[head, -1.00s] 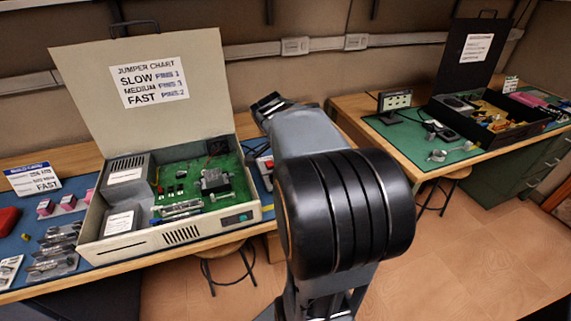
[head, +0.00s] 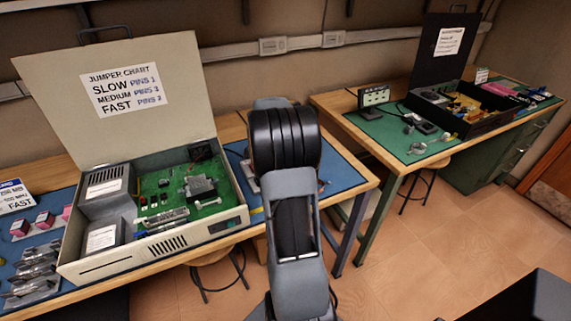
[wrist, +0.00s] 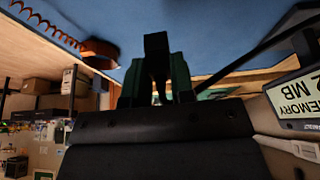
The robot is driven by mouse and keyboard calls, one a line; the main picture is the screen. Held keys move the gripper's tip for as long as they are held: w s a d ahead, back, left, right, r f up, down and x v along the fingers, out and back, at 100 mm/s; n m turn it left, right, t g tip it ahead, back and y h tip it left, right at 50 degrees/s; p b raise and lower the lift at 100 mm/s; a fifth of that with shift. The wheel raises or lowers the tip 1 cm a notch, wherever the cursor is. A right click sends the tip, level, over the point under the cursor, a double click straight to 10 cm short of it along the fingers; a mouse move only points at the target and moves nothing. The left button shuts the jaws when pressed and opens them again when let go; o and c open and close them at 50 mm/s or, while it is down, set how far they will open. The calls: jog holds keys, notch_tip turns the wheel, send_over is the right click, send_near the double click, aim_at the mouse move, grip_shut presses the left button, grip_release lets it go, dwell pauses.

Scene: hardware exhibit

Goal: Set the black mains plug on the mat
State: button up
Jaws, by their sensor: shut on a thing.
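My gripper (wrist: 156,78) shows in the wrist view, its two dark green fingers closed on a black block-like piece (wrist: 156,45), which looks like the black mains plug. A black cable (wrist: 260,52) runs from near the gripper to the upper right. A blue mat (wrist: 215,25) fills the top of the wrist view, beyond the held piece; I cannot tell whether they touch. In the head view a blue mat (head: 340,172) shows on the bench right of the cream case, partly behind my arm. My gripper is hidden there.
An open cream case (head: 155,240) with a green board stands left of my arm. A second bench at right has a green mat (head: 385,137) and a black case (head: 470,130). The wrist view shows an orange object (wrist: 100,48) and a memory sign (wrist: 298,95).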

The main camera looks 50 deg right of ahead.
jog(key=shift+w+d+f, duration=0.15)
jog(key=shift+d+f, duration=0.1)
jog(key=shift+f, duration=1.6)
jog(key=shift+f, duration=0.15)
jog(key=o, duration=0.7)
